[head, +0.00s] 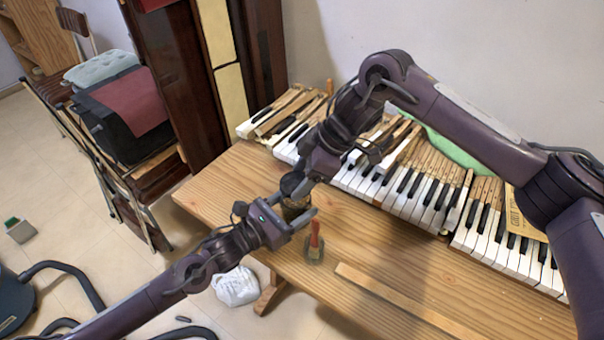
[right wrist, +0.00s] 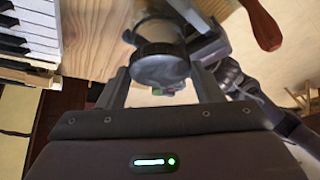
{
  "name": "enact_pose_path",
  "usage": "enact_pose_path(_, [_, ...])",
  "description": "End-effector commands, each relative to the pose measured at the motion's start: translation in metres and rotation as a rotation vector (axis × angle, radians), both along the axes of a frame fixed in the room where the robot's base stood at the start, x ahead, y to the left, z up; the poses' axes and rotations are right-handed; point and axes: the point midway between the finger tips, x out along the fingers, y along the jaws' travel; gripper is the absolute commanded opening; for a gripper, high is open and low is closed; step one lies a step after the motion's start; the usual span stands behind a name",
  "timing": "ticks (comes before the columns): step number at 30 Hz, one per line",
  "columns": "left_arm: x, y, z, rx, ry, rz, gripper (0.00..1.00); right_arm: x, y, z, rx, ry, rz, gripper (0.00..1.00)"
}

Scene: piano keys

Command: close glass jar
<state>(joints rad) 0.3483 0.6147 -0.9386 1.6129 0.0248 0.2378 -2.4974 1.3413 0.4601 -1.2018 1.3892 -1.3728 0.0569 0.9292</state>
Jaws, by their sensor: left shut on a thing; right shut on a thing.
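The glass jar (head: 295,211) stands on the wooden table near its left part, mostly hidden by my grippers. My left gripper (head: 297,219) is shut on the jar's body from the near side. The dark round lid (head: 291,184) is at the top of the jar, and my right gripper (head: 300,188) is shut on it from above. In the right wrist view the lid (right wrist: 160,69) lies between my right gripper's fingers (right wrist: 163,88), in line with the jar's glass (right wrist: 157,30). I cannot tell whether it is fully seated.
A red-handled tool (head: 315,236) stands close to the right of the jar. A long wooden strip (head: 400,298) lies on the table (head: 232,180). Piano keys (head: 410,195) line the back, with a brown booklet (head: 520,211) at the right. A white bag (head: 237,287) is on the floor.

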Motion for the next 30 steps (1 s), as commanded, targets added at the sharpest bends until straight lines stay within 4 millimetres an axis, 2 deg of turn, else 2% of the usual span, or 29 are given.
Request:
enact_pose_path(5, [0.000, 0.000, 0.000, 0.001, 0.001, 0.000, 0.24, 0.000, 0.000, -0.002, 0.000, 0.001, 0.000, 0.39])
enact_pose_path(14, [0.000, 0.000, 0.000, 0.000, 0.000, 0.000, 0.24, -0.001, 0.000, -0.018, 0.000, 0.002, 0.001, 0.39])
enact_pose_path(30, [0.000, 0.000, 0.000, 0.000, 0.000, 0.000, 0.24, 0.000, 0.000, -0.018, 0.000, 0.001, 0.000, 0.39])
